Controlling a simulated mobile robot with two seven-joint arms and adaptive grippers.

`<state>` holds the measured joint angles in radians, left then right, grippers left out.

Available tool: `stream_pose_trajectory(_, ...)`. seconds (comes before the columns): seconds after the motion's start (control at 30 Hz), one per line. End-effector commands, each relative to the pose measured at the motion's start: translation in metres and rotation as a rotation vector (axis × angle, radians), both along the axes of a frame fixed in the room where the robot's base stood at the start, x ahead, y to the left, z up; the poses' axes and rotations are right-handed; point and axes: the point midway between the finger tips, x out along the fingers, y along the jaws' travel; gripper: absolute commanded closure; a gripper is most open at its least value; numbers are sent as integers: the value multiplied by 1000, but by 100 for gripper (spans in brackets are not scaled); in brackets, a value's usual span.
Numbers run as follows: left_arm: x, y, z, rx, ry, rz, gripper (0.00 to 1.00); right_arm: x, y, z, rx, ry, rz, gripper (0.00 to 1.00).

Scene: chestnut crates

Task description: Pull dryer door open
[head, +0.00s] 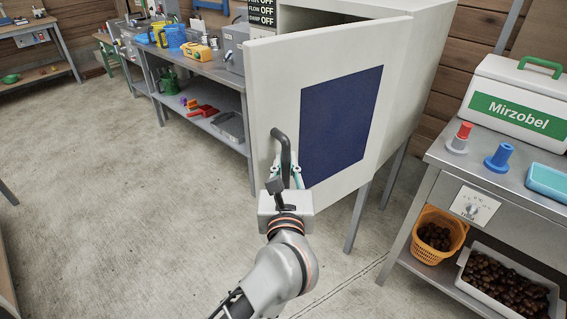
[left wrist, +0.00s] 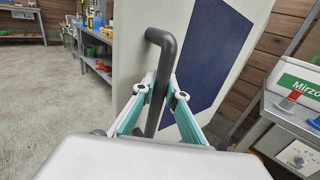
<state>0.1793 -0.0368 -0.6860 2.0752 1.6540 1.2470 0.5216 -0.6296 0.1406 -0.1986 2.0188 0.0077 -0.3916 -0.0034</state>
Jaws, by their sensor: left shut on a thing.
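The dryer door (head: 268,85) is a pale panel with a dark blue rectangle (head: 342,120). It stands partly open, swung out from the pale dryer cabinet (head: 420,75), with a gap at its upper left. A dark grey bent bar handle (head: 282,145) is on the door's left side. My left gripper (head: 286,174) is shut on this handle. In the left wrist view, the teal-sided fingers (left wrist: 163,95) lie on both sides of the handle (left wrist: 164,60). My right gripper is in neither view.
A grey workbench (head: 215,70) with tools stands behind at left. At right, a metal table (head: 435,158) bears a white-and-green Mirzobel box (head: 520,85); an orange basket (head: 463,228) and a chestnut crate (head: 462,257) sit below. The concrete floor at left is clear.

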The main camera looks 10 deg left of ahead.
Motion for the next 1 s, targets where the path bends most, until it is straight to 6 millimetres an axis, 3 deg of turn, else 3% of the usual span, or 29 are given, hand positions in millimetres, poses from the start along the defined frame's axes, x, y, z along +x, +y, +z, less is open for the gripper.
stream_pose_trajectory(0.47,0,0,-2,0,4,2,100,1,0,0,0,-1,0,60)
stream_pose_trajectory(0.5,0,0,-2,0,4,2,77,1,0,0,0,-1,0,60)
stream_pose_trajectory(0.53,0,0,-2,0,3,2,70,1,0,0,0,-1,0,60)
stream_pose_trajectory(1.0,-1,1,0,0,0,0,70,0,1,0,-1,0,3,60)
